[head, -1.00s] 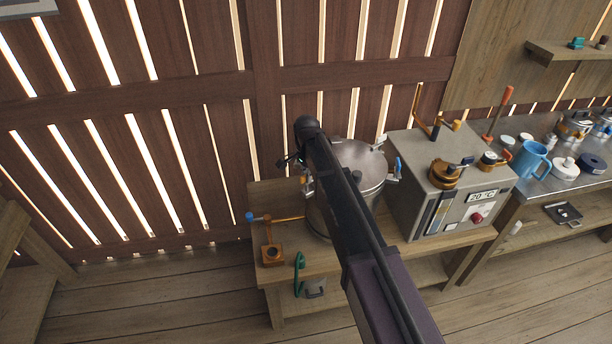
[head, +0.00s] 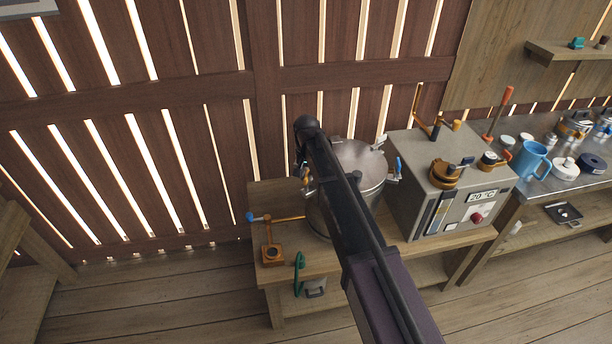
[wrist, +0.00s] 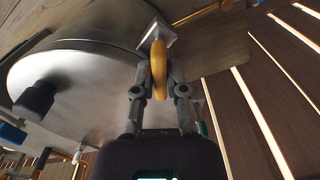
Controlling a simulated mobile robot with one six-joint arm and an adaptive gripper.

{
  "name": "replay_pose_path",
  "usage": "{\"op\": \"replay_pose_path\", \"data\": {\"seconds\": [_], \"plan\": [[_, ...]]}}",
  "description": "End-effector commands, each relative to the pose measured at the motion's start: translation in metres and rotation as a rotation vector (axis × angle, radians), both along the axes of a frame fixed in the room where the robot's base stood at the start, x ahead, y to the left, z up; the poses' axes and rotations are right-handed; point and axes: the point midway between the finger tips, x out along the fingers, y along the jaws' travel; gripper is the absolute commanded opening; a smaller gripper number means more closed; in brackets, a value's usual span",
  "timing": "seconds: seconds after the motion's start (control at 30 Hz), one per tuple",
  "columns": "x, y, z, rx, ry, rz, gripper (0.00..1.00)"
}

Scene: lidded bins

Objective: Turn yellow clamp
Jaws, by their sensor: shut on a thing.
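The yellow clamp (wrist: 159,72) shows in the wrist view as an upright yellow handle on a grey metal bracket at the pot's rim. My gripper (wrist: 161,78) is shut on it, one finger on each side. The steel pot (wrist: 75,65) with its round lid and dark knob fills the left of the wrist view. In the head view the pot (head: 362,160) stands on the wooden bench, partly hidden by my arm. My gripper is at the pot's left rim there, and the clamp is too small and covered to make out clearly.
A grey box with a 20 °C display (head: 450,190) stands right of the pot. A blue-tipped clamp (head: 397,168) is on the pot's right side. An orange lever stand (head: 272,252) is at the bench's left end. A slatted wooden wall (head: 190,110) rises close behind.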

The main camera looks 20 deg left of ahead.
Motion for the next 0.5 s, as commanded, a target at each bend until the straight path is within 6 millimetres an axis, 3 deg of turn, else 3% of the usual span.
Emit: {"op": "replay_pose_path", "data": {"seconds": [0.5], "plan": [[-0.0013,-0.0002,-0.0003,0.000,0.002,0.491,0.00]]}}
